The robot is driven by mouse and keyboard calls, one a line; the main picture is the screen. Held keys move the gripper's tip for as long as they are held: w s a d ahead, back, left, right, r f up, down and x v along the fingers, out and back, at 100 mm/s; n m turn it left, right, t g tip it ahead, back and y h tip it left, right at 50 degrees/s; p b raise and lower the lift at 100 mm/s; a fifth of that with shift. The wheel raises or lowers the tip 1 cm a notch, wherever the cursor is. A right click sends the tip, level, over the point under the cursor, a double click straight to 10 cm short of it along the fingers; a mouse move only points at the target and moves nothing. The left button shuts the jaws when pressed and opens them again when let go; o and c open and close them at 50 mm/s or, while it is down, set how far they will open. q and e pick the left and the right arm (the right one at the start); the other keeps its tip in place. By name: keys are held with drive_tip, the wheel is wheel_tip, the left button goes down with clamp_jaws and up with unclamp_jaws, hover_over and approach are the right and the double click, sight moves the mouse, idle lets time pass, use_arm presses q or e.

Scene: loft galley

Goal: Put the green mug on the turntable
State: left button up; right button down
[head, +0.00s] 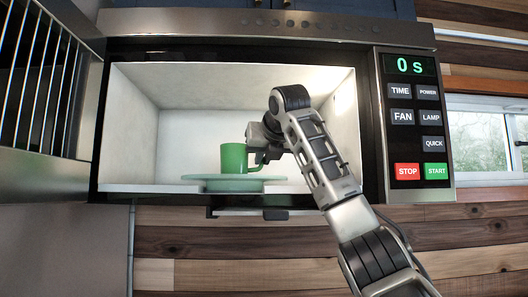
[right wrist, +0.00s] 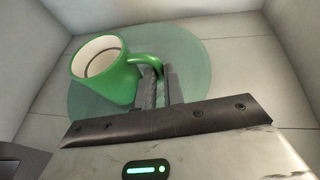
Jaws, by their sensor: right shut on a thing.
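The green mug (head: 235,158) is upright inside the microwave, over the pale green round turntable (head: 212,184). Its base appears to touch the turntable or be very close above it; I cannot tell which. My right gripper (head: 262,157) reaches into the microwave from the right and is shut on the mug's handle. In the right wrist view the mug (right wrist: 106,78) is at the left, with its handle between the fingers (right wrist: 160,84). The turntable (right wrist: 205,75) shows beneath and around the mug. My left gripper is not in view.
The microwave's right wall (head: 343,118) is close beside my right arm. The control panel (head: 413,125) is at the right and reads 0 s. A metal rack (head: 42,90) stands at the left. There is free room in the cavity left of the mug.

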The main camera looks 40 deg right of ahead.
drive_tip(key=shift+f, duration=0.1)
drive_tip(key=c, duration=1.5)
unclamp_jaws()
drive_tip(key=shift+s+a+r, duration=0.1)
drive_tip(key=shift+s+r, duration=0.1)
drive_tip(key=b+v, duration=0.2)
drive_tip(key=v, duration=0.9)
drive_tip(key=shift+s+a, duration=0.2)
drive_tip(key=shift+s, duration=0.05)
